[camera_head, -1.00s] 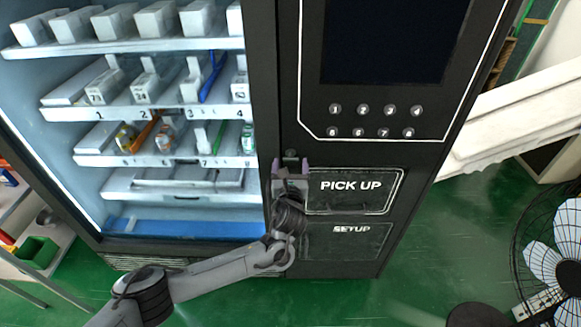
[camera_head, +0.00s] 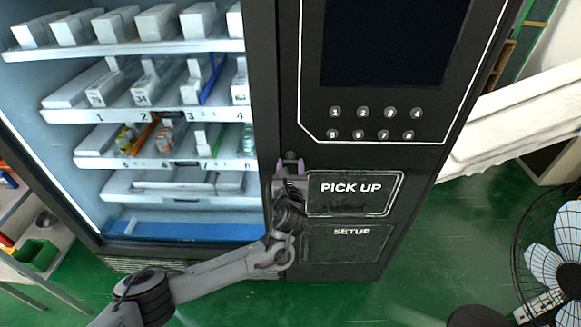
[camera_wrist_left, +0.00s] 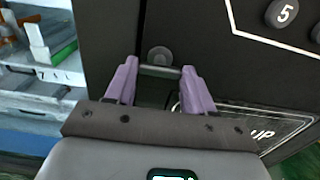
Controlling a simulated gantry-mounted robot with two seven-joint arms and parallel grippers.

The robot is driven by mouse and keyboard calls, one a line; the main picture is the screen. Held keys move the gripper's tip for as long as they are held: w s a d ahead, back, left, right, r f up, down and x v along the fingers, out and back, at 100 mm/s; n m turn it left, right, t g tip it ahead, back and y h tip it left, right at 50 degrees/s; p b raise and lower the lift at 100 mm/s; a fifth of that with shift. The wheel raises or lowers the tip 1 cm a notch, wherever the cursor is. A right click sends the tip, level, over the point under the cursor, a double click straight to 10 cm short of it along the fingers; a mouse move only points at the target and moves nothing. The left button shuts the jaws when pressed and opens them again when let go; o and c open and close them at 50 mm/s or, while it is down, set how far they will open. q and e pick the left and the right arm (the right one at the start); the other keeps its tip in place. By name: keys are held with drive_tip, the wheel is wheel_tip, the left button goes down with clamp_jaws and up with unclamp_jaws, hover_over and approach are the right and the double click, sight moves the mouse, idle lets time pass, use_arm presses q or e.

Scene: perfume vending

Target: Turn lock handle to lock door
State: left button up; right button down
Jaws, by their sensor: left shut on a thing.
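The lock handle shows in the left wrist view as a round dark knob (camera_wrist_left: 160,56) with a short bar (camera_wrist_left: 160,71) lying across between my fingers. It sits on the black door frame of the vending machine, left of the PICK UP panel. My left gripper (camera_wrist_left: 159,80) has its purple fingers at the two ends of the bar and is shut on it. In the head view my left gripper (camera_head: 289,168) is at the frame and largely hides the handle. The glass door (camera_head: 170,195) of the machine appears closed in its frame. My right gripper is in no view.
A keypad (camera_head: 375,123) and dark screen (camera_head: 393,40) are above right of the gripper. The PICK UP panel (camera_head: 352,205) and SETUP panel (camera_head: 350,247) are close on the right. A fan (camera_head: 553,255) stands on the green floor at far right.

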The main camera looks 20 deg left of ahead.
use_arm(q)
drive_tip(key=shift+r+n+p, duration=0.15)
drive_tip(key=shift+n+p, duration=1.75)
drive_tip(key=shift+n, duration=0.2)
drive_tip(key=n+p, duration=0.1)
drive_tip(key=n, duration=0.1)
drive_tip(key=shift+n, duration=0.4)
drive_tip(key=n+p, duration=0.1)
drive_tip(key=n, duration=0.1)
drive_tip(key=shift+n, duration=0.4)
drive_tip(key=n+p, duration=0.1)
drive_tip(key=n, duration=0.3)
drive_tip(key=shift+f, duration=0.2)
drive_tip(key=shift+n+p, duration=0.4)
drive_tip(key=shift+n, duration=1.6)
